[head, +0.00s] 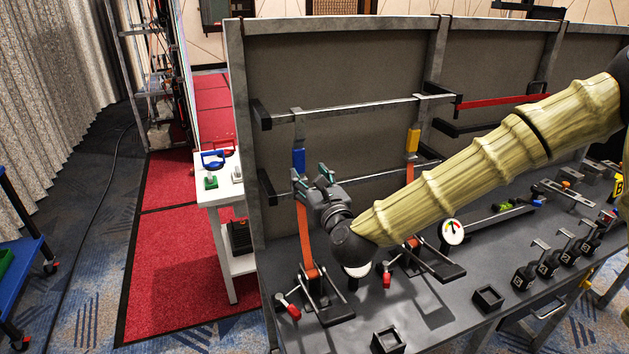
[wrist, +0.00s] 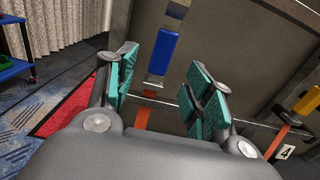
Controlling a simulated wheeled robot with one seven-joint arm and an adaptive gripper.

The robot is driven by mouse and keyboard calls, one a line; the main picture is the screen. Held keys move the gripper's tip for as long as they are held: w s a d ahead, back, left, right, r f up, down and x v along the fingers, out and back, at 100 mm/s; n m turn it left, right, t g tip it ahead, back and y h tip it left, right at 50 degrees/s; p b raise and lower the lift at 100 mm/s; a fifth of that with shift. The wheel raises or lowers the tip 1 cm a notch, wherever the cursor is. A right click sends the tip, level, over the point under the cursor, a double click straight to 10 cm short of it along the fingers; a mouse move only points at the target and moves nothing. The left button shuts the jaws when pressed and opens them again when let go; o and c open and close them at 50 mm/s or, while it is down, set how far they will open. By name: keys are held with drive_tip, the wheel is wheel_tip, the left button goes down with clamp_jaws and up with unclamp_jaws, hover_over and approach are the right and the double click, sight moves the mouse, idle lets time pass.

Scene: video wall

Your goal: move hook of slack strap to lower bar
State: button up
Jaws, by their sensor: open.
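The left strap has a grey hook (head: 297,118) over the upper bar (head: 350,109), a blue block (head: 298,160) below it and an orange band (head: 305,235) down to a buckle. The right strap, with a yellow block (head: 412,140), also hangs from the upper bar. My gripper (head: 312,181) is open beside the left strap, just under the blue block. In the wrist view, the blue block (wrist: 162,52) and orange band (wrist: 142,118) show in the gap between the fingers (wrist: 160,75), not gripped. I cannot tell which strap is slack.
Buckles with red handles (head: 293,312) stand on the grey bench (head: 450,320). A round gauge (head: 453,232) is beside the right buckle. Small black boxes (head: 488,298) are at the front. A white side table (head: 212,197) stands left of the panel. My arm crosses the right side.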

sight(300, 166)
drive_tip(key=x, duration=0.2)
drive_tip(key=p+x, duration=0.1)
drive_tip(key=x, duration=0.1)
drive_tip(key=f+x, duration=0.1)
drive_tip(key=x, duration=0.2)
drive_tip(key=shift+d+f+p, duration=0.1)
drive_tip(key=shift+d+p, duration=0.1)
drive_tip(key=shift+p, duration=0.1)
drive_tip(key=shift+w+a+r, duration=0.2)
drive_tip(key=shift+w+a, duration=0.05)
drive_tip(key=shift+w, duration=0.15)
drive_tip(key=shift+w+a+f+p, duration=0.1)
drive_tip(key=shift+w+p, duration=0.1)
drive_tip(key=shift+w, duration=0.15)
drive_tip(key=shift+w+a+f+p, duration=0.1)
drive_tip(key=shift+w+f+p, duration=0.05)
drive_tip(key=shift+w, duration=0.2)
drive_tip(key=shift+s, duration=0.1)
drive_tip(key=shift+r, duration=0.1)
drive_tip(key=c, duration=1.1)
drive_tip(key=o, duration=0.3)
drive_tip(key=shift+c, duration=1.2)
